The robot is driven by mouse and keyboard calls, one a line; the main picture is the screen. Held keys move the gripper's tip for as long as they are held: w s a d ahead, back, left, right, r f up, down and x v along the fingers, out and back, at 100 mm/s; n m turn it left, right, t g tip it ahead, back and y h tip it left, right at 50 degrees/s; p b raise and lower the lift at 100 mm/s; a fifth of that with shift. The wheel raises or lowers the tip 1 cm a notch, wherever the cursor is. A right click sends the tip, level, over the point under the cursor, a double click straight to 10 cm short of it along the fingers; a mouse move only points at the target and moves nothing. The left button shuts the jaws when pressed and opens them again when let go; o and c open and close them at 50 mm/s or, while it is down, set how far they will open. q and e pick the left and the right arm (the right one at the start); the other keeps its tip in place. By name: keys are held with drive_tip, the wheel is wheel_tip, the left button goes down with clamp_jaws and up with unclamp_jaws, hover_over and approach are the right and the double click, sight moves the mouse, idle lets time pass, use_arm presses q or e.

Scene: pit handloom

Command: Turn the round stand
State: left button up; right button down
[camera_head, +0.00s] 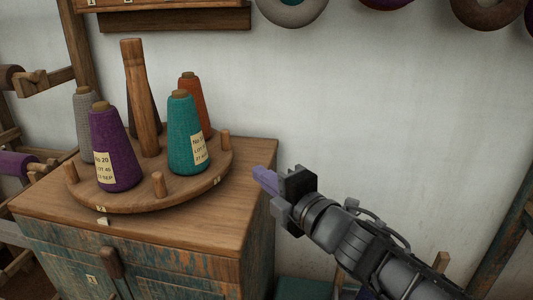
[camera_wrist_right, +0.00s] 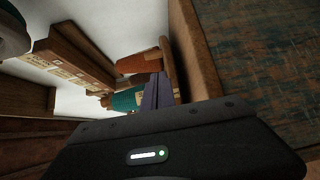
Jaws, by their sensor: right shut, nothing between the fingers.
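The round wooden stand (camera_head: 130,199) sits on top of a wooden cabinet in the head view. It has a tall centre post (camera_head: 142,95) and short pegs around its rim. It bears a purple cone (camera_head: 113,150), a teal cone (camera_head: 185,135), an orange cone (camera_head: 193,97), a grey cone (camera_head: 84,115) and a dark cone behind the post. My right gripper (camera_head: 265,179) is shut and empty, to the right of the stand and apart from it. The right wrist view shows its purple fingers (camera_wrist_right: 157,92), with the teal cone (camera_wrist_right: 127,100) and orange cone (camera_wrist_right: 138,63) beyond. My left gripper is not in view.
The cabinet top (camera_head: 225,240) has bare wood in front of and right of the stand. The cabinet front has worn blue-green paint and a wooden knob (camera_head: 111,262). Racks with yarn stand at the left. A shelf (camera_head: 175,20) and hanging yarn rings (camera_head: 292,10) are above.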

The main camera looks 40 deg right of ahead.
drive_tip(key=shift+w+a+r+t+y, duration=0.1)
drive_tip(key=shift+a+r+t+y, duration=0.05)
drive_tip(key=shift+a+r+y, duration=0.3)
drive_tip(key=shift+a+r+t+y, duration=0.15)
drive_tip(key=shift+a+r+y, duration=0.15)
drive_tip(key=shift+a, duration=0.25)
drive_tip(key=shift+w, duration=0.1)
drive_tip(key=shift+w+p, duration=0.7)
drive_tip(key=shift+w, duration=0.1)
drive_tip(key=w+p, duration=0.1)
drive_tip(key=w, duration=0.1)
drive_tip(key=w+p, duration=0.3)
drive_tip(key=w, duration=0.1)
drive_tip(key=shift+w+r+p, duration=0.1)
drive_tip(key=shift+r+p, duration=0.15)
drive_tip(key=shift+p, duration=0.15)
drive_tip(key=w+p, duration=0.2)
drive_tip(key=p, duration=0.5)
drive_tip(key=shift+r, duration=0.1)
drive_tip(key=shift+w+d+f+p, duration=0.2)
drive_tip(key=shift+w+d+p, duration=0.3)
drive_tip(key=shift+p, duration=0.05)
drive_tip(key=shift+w+d+f+p, duration=0.15)
drive_tip(key=shift+w+d+p, duration=0.3)
drive_tip(key=shift+d+p, duration=0.1)
drive_tip(key=shift+w+d, duration=0.4)
drive_tip(key=shift+w, duration=0.1)
drive_tip(key=shift+d, duration=0.1)
